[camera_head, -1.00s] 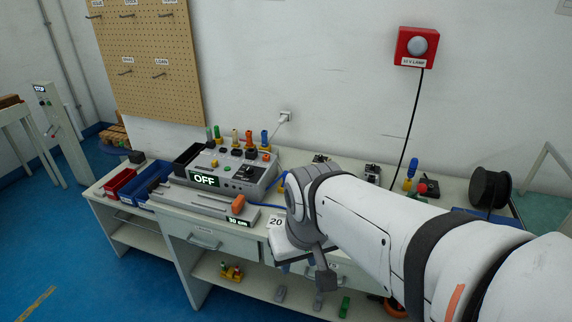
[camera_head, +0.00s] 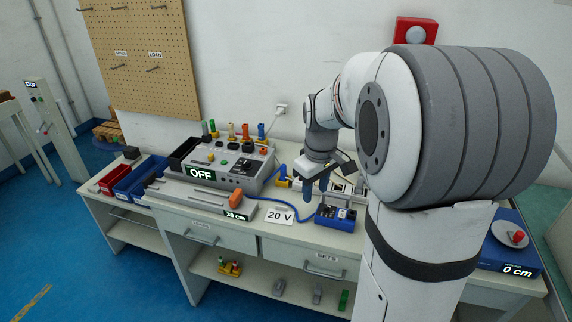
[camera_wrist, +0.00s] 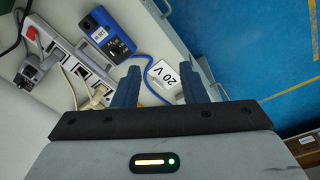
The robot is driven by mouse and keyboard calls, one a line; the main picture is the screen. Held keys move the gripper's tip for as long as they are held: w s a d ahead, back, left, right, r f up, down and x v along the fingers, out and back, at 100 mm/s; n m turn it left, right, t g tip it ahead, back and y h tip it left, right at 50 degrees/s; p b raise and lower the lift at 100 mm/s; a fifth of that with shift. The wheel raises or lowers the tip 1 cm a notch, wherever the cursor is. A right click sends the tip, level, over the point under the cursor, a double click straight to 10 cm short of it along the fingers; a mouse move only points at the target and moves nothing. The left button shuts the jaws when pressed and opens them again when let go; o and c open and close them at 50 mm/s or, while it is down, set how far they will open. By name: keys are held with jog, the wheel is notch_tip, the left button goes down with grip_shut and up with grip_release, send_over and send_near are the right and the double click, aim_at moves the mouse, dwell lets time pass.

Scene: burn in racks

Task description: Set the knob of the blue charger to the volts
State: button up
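The blue charger (camera_head: 336,217) sits on the bench near its front edge, with a blue cable running left from it. It also shows at the top of the wrist view (camera_wrist: 107,32), with a small white label and a dark round feature that may be its knob. The knob's setting is too small to read. A white card reading 20 V (camera_head: 280,216) lies left of the charger; the wrist view shows it too (camera_wrist: 168,79). My gripper (camera_wrist: 160,72) is open and empty, above the bench and behind the charger in the head view, apart from it.
A grey console (camera_head: 221,164) displaying OFF stands left, with a 30 cm slide rig (camera_head: 210,200) before it. A power strip with plugs (camera_wrist: 72,62) lies beside the charger. A blue unit showing 0 cm (camera_head: 510,258) is at the right. My arm hides much of the right bench.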

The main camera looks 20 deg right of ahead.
aim_at(327, 205)
jog(key=w+d+f+n, duration=0.1)
jog(key=w+d+f, duration=0.1)
jog(key=w, duration=0.1)
jog(key=w+d+f+n, duration=0.1)
jog(key=w+d+f, duration=0.2)
jog(key=w+d+f+g, duration=0.1)
jog(key=w+d+f, duration=0.1)
jog(key=d, duration=0.1)
jog(key=shift+w+d+f+n, duration=0.1)
jog(key=shift+w+f+n, duration=0.05)
jog(key=shift+w+n, duration=0.25)
jog(key=shift+w+d+f, duration=0.15)
jog(key=shift+f, duration=0.55)
notch_tip(327, 205, down, 7)
jog(key=shift+r, duration=0.1)
jog(key=shift+c, duration=0.3)
